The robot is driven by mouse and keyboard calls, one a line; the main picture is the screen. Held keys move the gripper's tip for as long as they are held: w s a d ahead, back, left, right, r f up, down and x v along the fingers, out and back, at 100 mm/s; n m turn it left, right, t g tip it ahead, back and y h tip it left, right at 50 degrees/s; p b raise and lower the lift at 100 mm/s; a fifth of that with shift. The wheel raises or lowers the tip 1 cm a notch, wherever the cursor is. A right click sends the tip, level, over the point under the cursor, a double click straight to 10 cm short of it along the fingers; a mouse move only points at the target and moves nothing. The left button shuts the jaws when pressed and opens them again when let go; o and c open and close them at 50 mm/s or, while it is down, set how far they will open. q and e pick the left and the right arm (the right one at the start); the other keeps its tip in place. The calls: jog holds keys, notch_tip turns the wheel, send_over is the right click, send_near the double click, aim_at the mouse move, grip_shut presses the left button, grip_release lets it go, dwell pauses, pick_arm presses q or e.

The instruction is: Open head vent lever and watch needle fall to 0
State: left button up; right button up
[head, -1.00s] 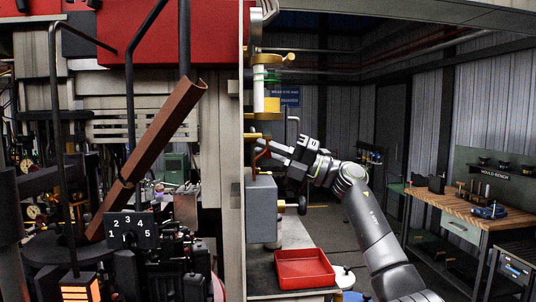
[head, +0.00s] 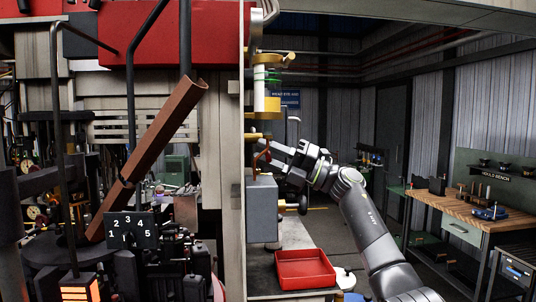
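My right gripper (head: 276,158) is in the middle of the head view, its fingers pointing left at the fittings on the machine column. The fingers look spread, with a gap between them. A small reddish-brown curved lever or pipe (head: 262,156) is just left of the fingertips; I cannot tell whether they touch it. A yellow-brass fitting (head: 254,136) is just above it. I cannot make out which part is the head vent lever. No gauge needle can be read. My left gripper is not in view.
A grey box (head: 262,210) is below the fittings. A red tray (head: 304,268) lies on the surface below my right arm. A wooden mould bench (head: 462,205) stands at the right. A number plate (head: 130,230) and a brown channel (head: 150,155) are at the left.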

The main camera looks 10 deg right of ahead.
jog(key=shift+d+f, duration=0.1)
jog(key=shift+d+f+b, duration=0.15)
jog(key=shift+d+b, duration=0.15)
jog(key=b+v, duration=0.6)
jog(key=v, duration=1)
jog(key=shift+s+d, duration=0.15)
jog(key=shift+d, duration=0.1)
